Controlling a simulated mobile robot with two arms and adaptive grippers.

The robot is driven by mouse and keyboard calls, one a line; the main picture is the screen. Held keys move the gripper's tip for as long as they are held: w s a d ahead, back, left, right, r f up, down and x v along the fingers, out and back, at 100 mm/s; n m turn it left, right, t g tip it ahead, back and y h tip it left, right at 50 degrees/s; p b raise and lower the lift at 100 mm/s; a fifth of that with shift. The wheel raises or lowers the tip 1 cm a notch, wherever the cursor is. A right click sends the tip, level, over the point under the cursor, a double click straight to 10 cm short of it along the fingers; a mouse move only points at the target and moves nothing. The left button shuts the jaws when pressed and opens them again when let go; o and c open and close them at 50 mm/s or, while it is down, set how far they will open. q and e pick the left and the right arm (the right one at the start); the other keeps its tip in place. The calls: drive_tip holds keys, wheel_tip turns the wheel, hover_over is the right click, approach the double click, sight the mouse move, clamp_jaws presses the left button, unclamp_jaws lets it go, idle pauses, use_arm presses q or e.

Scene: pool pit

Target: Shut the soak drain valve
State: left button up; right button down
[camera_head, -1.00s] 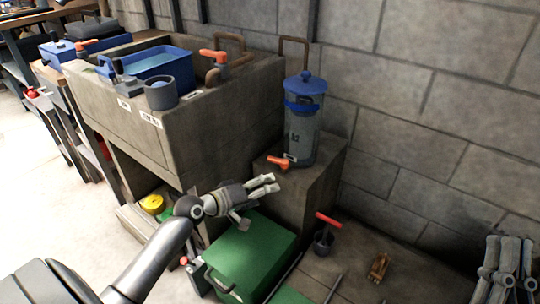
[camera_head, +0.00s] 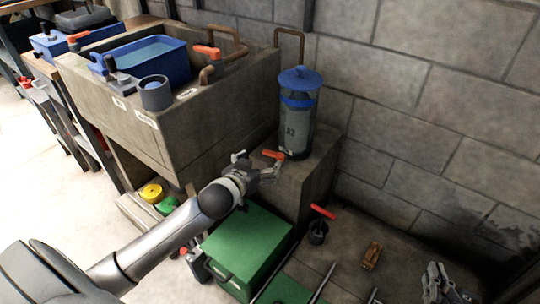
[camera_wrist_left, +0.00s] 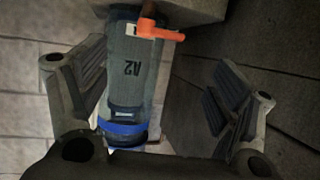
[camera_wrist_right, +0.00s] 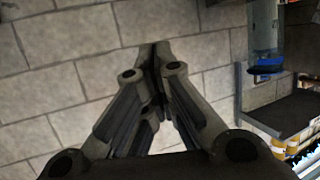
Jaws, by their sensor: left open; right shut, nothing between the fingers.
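A grey canister (camera_head: 298,122) with a blue lid and an "A2" mark stands on a stone block. A valve with an orange lever (camera_head: 273,154) sits at its foot; the lever also shows in the left wrist view (camera_wrist_left: 160,30). No readable label tells me whether this is the soak drain valve. My left gripper (camera_head: 260,164) is open and empty, close to the lever. In the left wrist view its fingers (camera_wrist_left: 150,85) stand apart on either side of the canister, with the lever between and beyond them. My right gripper (camera_head: 438,283) is shut and empty at the lower right.
A stone basin (camera_head: 205,118) holds a blue tub (camera_head: 147,58) and a pipe with another orange lever (camera_head: 207,51). A red-handled valve (camera_head: 323,212) rises from the floor. A green box (camera_head: 246,250) stands below my left gripper. A stone wall closes the back.

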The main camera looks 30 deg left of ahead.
sight(273, 153)
use_arm(q)
drive_tip(key=b+x, duration=0.2)
drive_tip(key=x, duration=0.6)
drive_tip(key=shift+w+f+b, duration=0.15)
drive_tip(key=shift+w+b, duration=0.1)
drive_tip(key=shift+b, duration=0.05)
drive_tip(key=shift+w, duration=0.35)
use_arm(e)
wheel_tip(273, 153, up, 13)
drive_tip(key=a+t+y, duration=0.2)
drive_tip(key=t+y, duration=0.1)
drive_tip(key=t, duration=0.5)
drive_tip(key=shift+r, duration=0.2)
use_arm(q)
drive_tip(key=c, duration=1)
use_arm(e)
drive_tip(key=shift+w, duration=0.1)
